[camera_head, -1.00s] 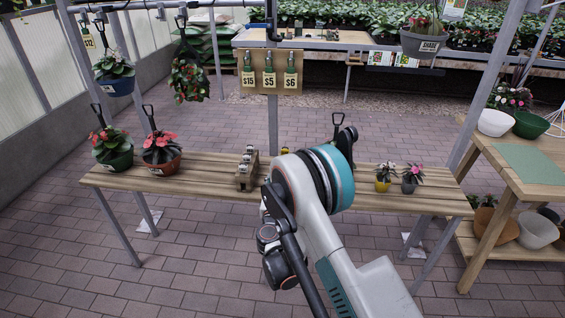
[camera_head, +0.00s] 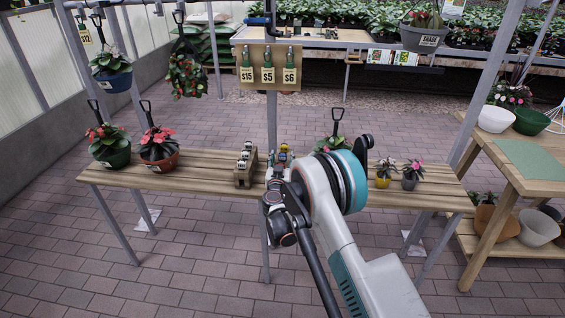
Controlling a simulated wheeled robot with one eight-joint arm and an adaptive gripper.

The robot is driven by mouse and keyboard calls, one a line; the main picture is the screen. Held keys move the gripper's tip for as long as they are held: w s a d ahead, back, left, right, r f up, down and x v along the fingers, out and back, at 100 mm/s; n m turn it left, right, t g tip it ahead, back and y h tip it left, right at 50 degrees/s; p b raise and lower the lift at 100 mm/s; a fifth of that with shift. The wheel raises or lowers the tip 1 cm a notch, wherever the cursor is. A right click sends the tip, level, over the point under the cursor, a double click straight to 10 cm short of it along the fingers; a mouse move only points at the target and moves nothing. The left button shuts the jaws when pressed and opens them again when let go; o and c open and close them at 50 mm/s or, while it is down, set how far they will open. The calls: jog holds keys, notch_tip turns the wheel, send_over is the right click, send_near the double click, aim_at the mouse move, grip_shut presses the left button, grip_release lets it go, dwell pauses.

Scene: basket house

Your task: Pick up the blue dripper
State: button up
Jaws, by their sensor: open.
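Small coloured items (camera_head: 284,152), with blue, yellow and green parts, stand on the wooden bench (camera_head: 210,162) just right of a wooden stepped holder. They are too small, and partly covered by my arm, to tell which one is the blue dripper. The dark end of my arm with my gripper (camera_head: 274,196) shows at the front edge of the bench, just below these items in the picture. My gripper is open, and I see nothing held in it. Its fingertips are hard to make out against the dark wrist parts.
The stepped holder (camera_head: 245,168) carries small pale items. Two potted red plants (camera_head: 158,150) stand at the bench's left end. Small flowerpots (camera_head: 383,178) stand to the right. A side table (camera_head: 530,165) with bowls is at the right. Brick floor lies open in front.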

jog(key=shift+w, duration=0.1)
jog(key=shift+c, duration=0.3)
jog(key=c, duration=0.7)
jog(key=shift+c, duration=0.2)
jog(key=shift+r, duration=0.1)
notch_tip(320, 180, up, 20)
jog(key=p, duration=0.7)
jog(key=shift+c, duration=0.2)
